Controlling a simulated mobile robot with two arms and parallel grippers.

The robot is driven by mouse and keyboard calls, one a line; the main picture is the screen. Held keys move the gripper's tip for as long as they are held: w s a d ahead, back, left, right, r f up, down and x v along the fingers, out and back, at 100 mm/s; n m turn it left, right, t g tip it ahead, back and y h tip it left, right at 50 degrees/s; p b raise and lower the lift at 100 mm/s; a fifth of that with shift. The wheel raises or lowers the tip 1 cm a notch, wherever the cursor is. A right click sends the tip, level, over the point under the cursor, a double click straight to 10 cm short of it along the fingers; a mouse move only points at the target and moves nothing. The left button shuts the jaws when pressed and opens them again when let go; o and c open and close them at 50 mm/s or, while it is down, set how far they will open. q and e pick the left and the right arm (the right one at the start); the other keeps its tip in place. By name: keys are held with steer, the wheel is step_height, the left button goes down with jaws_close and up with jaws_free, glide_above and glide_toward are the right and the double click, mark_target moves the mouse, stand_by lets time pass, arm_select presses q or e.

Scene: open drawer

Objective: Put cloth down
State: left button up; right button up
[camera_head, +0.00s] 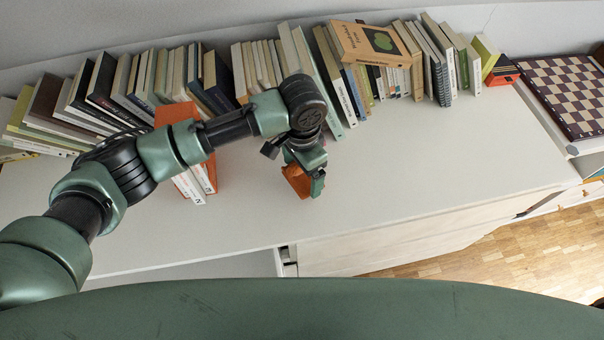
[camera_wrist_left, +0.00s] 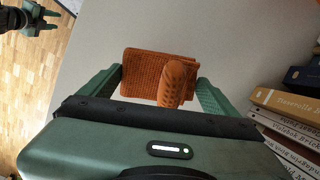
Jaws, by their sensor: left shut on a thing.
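An orange knitted cloth (camera_head: 297,180) is at my left gripper (camera_head: 304,178), over the white cabinet top (camera_head: 400,190). In the left wrist view the bunched cloth (camera_wrist_left: 150,68) lies between the two green fingers of the left gripper (camera_wrist_left: 155,88), with a fold standing up towards the camera. The gripper is shut on the cloth. I cannot tell whether the cloth's underside touches the white top. Part of my right gripper (camera_wrist_left: 38,18) seems to show small at the top left of the left wrist view; its opening is unclear.
A long row of books (camera_head: 270,65) stands along the wall behind the gripper. Orange and white books (camera_head: 183,130) stand partly behind my left arm. A chessboard (camera_head: 568,95) lies at the right. The white top right of the gripper is clear, with its front edge nearby.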

mark_target(302, 173)
arm_select(q)
steer(key=shift+f, duration=1.15)
steer(key=o, duration=1)
steer(key=shift+f, duration=0.1)
steer(key=shift+o, duration=0.2)
step_height(302, 173, up, 12)
steer(key=shift+r+b, duration=0.2)
steer(key=shift+b, duration=0.25)
steer(key=shift+f, duration=0.1)
